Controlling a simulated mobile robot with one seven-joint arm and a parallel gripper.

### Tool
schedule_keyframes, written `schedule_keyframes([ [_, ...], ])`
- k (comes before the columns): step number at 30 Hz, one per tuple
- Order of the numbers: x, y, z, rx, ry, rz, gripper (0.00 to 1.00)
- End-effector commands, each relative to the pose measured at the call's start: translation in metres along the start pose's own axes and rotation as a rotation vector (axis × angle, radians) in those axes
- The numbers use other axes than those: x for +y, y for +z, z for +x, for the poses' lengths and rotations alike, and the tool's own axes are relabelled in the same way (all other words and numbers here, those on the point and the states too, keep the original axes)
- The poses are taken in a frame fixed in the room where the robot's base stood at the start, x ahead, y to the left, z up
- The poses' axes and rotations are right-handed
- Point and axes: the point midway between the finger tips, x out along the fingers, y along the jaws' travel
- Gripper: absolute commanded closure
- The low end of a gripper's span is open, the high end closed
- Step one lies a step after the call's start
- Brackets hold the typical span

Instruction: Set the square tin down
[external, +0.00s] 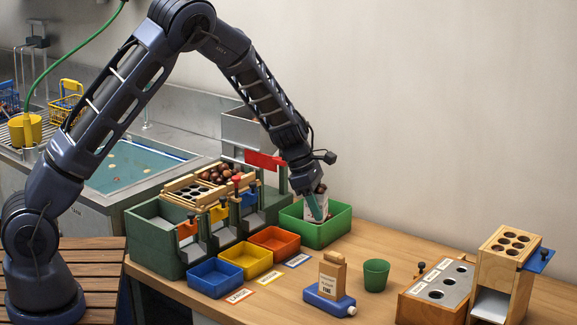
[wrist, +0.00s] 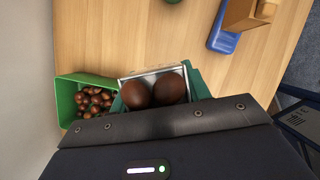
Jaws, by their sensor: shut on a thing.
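The square tin (external: 318,209) is pale, slightly tilted, and gripped between my gripper's (external: 316,204) teal fingers. In the external view it overlaps the green tray (external: 322,237); I cannot tell its exact height or whether it touches anything. In the wrist view the silver rim of the tin (wrist: 150,73) shows between the fingers of my gripper (wrist: 158,88), with two large brown chestnuts (wrist: 169,89) at its top. The green tray (wrist: 68,96) lies just left of the tin there, with several chestnuts inside. The tin's base is hidden in the wrist view.
Blue (external: 214,278), yellow and orange trays stand in front of the green sorting rack (external: 150,245). Bare tabletop (external: 400,245) lies behind the cup.

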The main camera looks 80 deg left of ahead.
Motion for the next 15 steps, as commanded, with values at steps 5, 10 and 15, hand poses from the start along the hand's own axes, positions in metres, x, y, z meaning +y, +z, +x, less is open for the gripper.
schedule_keyframes([
  [5, 0.000, -0.016, 0.038, 0.002, -0.002, -0.002, 0.78],
  [10, 0.000, -0.029, 0.071, 0.001, -0.002, -0.001, 0.78],
  [15, 0.000, -0.039, 0.095, 0.000, -0.001, 0.000, 0.78],
])
